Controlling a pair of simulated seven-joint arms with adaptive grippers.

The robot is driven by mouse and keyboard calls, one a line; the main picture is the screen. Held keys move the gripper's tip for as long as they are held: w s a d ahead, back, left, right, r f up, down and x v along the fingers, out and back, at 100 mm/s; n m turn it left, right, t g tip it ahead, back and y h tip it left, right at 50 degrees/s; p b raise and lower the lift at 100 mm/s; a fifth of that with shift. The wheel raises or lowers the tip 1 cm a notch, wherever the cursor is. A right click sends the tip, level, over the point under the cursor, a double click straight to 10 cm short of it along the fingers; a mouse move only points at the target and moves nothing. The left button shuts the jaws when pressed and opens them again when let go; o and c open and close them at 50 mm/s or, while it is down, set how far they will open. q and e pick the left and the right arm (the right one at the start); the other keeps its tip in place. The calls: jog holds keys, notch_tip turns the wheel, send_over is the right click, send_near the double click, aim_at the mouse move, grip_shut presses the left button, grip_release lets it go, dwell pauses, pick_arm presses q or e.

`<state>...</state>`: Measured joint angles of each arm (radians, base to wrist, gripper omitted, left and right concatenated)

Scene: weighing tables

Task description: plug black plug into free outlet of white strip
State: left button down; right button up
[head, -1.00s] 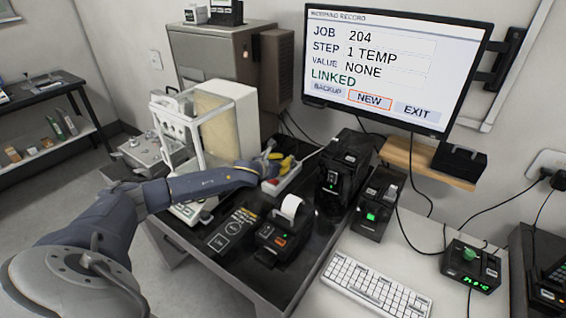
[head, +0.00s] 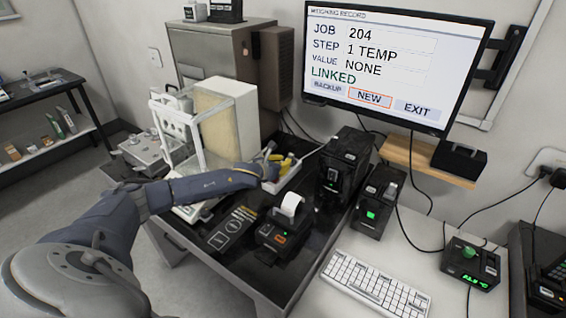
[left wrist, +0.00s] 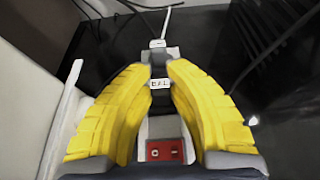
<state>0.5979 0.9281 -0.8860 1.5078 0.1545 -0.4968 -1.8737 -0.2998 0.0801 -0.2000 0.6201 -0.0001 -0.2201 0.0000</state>
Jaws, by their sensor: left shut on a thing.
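The white strip (head: 289,178) lies on the black table behind the label printer. In the left wrist view its red switch panel (left wrist: 165,150) shows below the fingers, and a pale cable leads away past its far end. My left gripper (head: 281,160) is over the strip, its yellow fingers (left wrist: 160,78) closed around a small dark piece with a white lettered tag (left wrist: 160,85). I take this piece for the black plug; the fingers hide most of it. The free outlet is hidden, and I cannot tell whether the plug touches the strip. My right gripper is out of view.
A white balance with a glass case (head: 190,135) stands left of the strip, close to my arm. A label printer (head: 284,232) is in front and a black device (head: 345,165) to the right. A keyboard (head: 375,285) lies on the white table.

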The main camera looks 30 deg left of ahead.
pick_arm(q)
jog(key=shift+f, duration=0.15)
jog(key=c, duration=1.3)
grip_release()
jog(key=shift+o, duration=0.2)
